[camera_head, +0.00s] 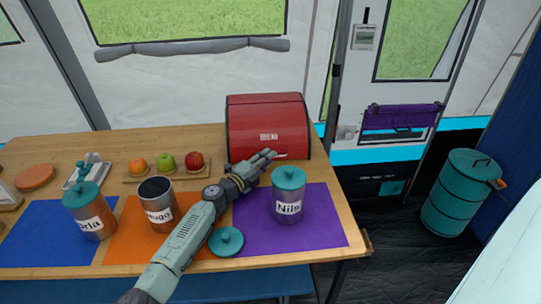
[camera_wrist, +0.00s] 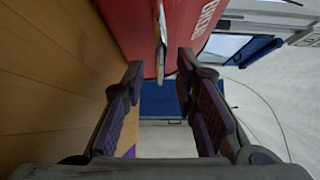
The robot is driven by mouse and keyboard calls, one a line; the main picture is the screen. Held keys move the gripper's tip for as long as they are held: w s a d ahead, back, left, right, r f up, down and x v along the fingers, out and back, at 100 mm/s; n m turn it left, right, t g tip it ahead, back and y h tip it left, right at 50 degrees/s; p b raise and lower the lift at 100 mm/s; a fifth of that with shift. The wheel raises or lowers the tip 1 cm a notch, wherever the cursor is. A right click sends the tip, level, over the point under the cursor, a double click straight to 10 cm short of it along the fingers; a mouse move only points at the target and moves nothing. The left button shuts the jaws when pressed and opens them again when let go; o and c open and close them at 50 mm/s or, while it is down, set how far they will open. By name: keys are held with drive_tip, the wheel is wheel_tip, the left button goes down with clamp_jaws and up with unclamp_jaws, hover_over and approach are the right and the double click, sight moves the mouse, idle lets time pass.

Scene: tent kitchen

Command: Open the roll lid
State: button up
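The red bread box (camera_head: 266,115) stands at the back right of the wooden table, and its roll lid looks closed. The lid's pale handle (camera_head: 281,156) sits low on the front. In the wrist view the red lid (camera_wrist: 205,15) fills the top, with the metal handle (camera_wrist: 161,45) sticking out from it. My gripper (camera_head: 268,154) is at the lower front of the box, by the handle. In the wrist view my gripper (camera_wrist: 159,66) is open, its fingers on either side of the handle's end, with gaps visible on both sides.
A lidded jar marked Nils (camera_head: 288,206) stands on the purple mat (camera_head: 326,222), right of my arm. An open jar (camera_head: 158,212) and a loose teal lid (camera_head: 226,241) are close to my arm. Fruit sits on a board (camera_head: 145,178) left of the box.

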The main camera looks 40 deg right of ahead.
drive_tip(key=shift+x, duration=1.1)
drive_tip(key=shift+c, duration=0.3)
clamp_jaws()
